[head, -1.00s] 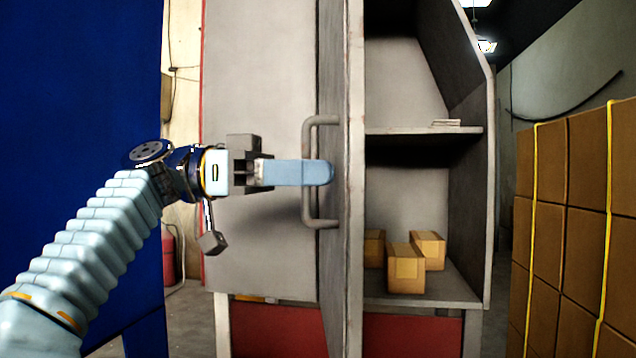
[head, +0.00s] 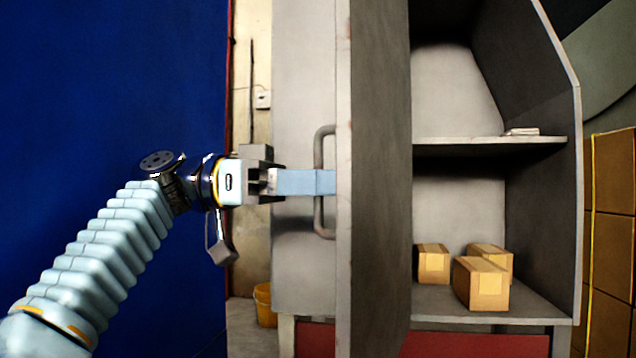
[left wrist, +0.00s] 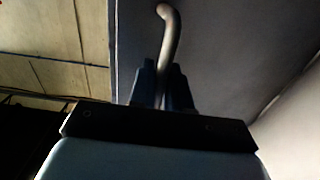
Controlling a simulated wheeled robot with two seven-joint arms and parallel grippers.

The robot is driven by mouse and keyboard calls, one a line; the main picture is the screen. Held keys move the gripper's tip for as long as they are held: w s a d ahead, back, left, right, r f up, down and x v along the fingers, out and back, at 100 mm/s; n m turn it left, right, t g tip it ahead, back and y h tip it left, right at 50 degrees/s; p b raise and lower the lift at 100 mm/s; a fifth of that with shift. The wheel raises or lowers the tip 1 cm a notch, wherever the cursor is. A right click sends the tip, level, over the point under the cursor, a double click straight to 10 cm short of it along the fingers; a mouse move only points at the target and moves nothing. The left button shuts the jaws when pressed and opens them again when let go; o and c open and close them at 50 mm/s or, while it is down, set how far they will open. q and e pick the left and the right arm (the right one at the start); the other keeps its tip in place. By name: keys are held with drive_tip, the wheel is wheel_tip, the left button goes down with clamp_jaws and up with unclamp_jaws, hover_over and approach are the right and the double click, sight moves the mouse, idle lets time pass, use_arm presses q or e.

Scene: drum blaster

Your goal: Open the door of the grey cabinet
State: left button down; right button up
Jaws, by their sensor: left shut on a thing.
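The grey cabinet (head: 578,200) stands in the middle and right of the head view. Its door (head: 380,180) stands open, pointing toward me, with its inner face showing. A grey bar handle (head: 319,150) is on the door's outer face, left of the door's edge. My left gripper (head: 322,182) is shut on the handle, with the fingertips partly hidden at the door's edge. In the left wrist view the dark fingers (left wrist: 162,88) close around the handle (left wrist: 168,25). My right gripper is not in view.
Inside the cabinet, several cardboard boxes (head: 482,285) sit on the lower shelf and a small flat stack (head: 522,132) lies on the upper one. A blue panel (head: 90,80) fills the left. A yellow bucket (head: 264,303) stands on the floor. Strapped cartons (head: 612,240) are at right.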

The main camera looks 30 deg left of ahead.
sight(320, 141)
use_arm(q)
drive_tip(key=c, duration=1.3)
unclamp_jaws()
drive_tip(key=shift+c, duration=0.2)
drive_tip(key=shift+r, duration=0.1)
drive_tip(key=shift+r+p, duration=0.35)
wheel_tip(320, 141, up, 3)
drive_tip(key=p, duration=0.2)
drive_tip(key=shift+r+p, duration=0.15)
drive_tip(key=shift+p, duration=0.15)
drive_tip(key=s+d+r, duration=0.1)
drive_tip(key=s+r+p, duration=0.1)
drive_tip(key=r, duration=0.1)
drive_tip(key=s+d+r+p, duration=0.1)
drive_tip(key=s+r, duration=0.1)
drive_tip(key=shift+d+r, duration=0.15)
drive_tip(key=shift+d, duration=0.15)
drive_tip(key=s+d+r+p, duration=0.1)
drive_tip(key=s+d+r, duration=0.2)
drive_tip(key=s, duration=0.5)
drive_tip(key=shift+d+r, duration=0.25)
drive_tip(key=shift+d, duration=0.65)
